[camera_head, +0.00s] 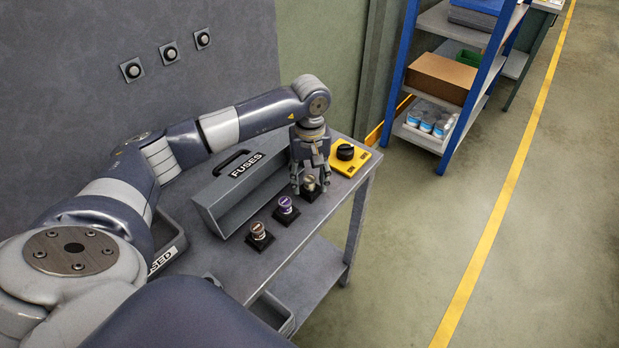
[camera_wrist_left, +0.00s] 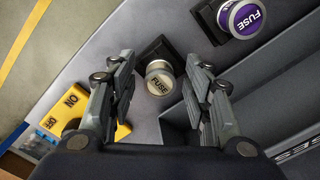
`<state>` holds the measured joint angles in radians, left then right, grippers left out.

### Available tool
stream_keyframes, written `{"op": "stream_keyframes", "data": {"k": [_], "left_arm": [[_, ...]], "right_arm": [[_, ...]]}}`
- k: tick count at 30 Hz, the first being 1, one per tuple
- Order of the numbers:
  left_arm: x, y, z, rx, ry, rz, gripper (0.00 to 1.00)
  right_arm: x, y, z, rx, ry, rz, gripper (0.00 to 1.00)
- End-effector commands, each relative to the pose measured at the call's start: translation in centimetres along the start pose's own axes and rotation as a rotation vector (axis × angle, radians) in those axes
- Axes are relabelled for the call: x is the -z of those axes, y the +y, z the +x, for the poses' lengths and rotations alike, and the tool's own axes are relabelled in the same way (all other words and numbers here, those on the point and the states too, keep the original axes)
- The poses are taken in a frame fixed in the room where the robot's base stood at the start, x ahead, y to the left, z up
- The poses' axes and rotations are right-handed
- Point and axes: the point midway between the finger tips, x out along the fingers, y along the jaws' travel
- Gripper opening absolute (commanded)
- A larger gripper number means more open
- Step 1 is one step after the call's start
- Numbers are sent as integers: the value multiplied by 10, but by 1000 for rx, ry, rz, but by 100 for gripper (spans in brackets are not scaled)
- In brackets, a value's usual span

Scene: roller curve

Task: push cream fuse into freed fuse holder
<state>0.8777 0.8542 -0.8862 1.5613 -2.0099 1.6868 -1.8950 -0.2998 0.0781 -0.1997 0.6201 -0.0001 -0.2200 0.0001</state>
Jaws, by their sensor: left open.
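The cream fuse (camera_head: 309,183) stands in the black holder at the far right of the row in the head view. Whether the fuse is fully seated cannot be told. My right gripper is not in view.
A purple fuse (camera_head: 286,205) and a brownish fuse (camera_head: 258,231) stand in holders on the bench (camera_head: 322,212). The grey FUSES box (camera_head: 222,202) is close behind. A yellow switch plate (camera_head: 350,158) with a black knob sits right of the gripper.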

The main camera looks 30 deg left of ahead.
Motion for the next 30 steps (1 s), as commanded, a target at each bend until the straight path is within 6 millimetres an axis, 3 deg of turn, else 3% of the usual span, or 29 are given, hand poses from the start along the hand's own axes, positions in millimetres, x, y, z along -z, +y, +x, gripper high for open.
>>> {"op": "stream_keyframes", "data": {"k": [7,21,30], "left_arm": [[1,1,-17,-3,2,0,46],[1,1,-107,-2,2,-1,46],[0,0,-120,0,0,0,46]], "right_arm": [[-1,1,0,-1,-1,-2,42],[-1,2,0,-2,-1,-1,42],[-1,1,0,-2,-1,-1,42]]}}
